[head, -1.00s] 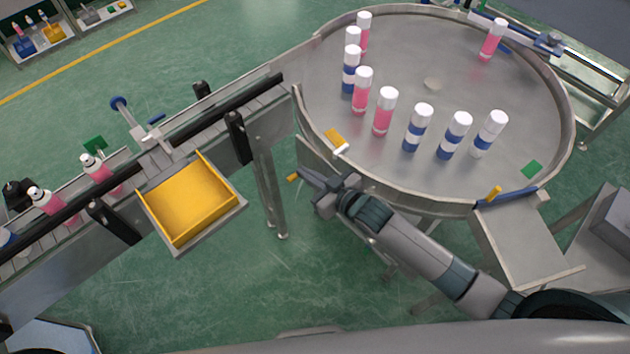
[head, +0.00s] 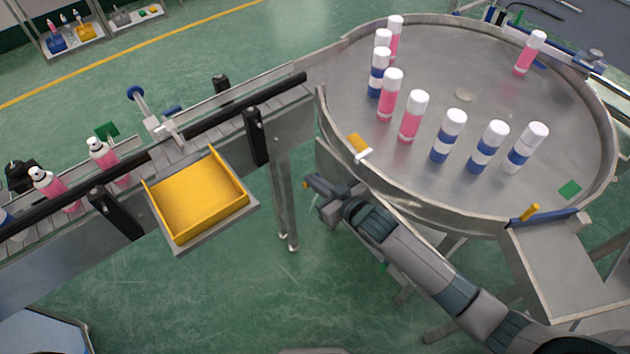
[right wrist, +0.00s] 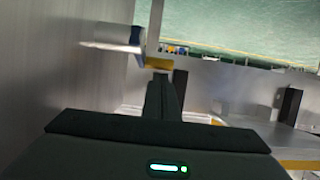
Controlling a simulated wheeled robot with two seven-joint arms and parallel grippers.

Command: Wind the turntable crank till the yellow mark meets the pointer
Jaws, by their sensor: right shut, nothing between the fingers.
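The round steel turntable (head: 470,60) holds several white-capped pink or blue cans. Its yellow mark (head: 359,144) lies at the near-left edge, right beside a white pointer (head: 364,155) at the rim. My right gripper (head: 312,182) is below the rim on the left, its fingers together and empty. The crank's yellow-orange handle (head: 306,184) is at the fingertips, mostly hidden in the head view. In the right wrist view the handle (right wrist: 158,64) shows just beyond the closed fingers (right wrist: 163,96); I cannot tell if they touch. My left gripper is out of view.
A green mark (head: 570,189) lies on the turntable at right, near a blue gate (head: 545,222) above a chute (head: 560,265). A conveyor (head: 215,118) with pink bottles and a yellow tray (head: 198,205) stands left. Open floor lies below the tray.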

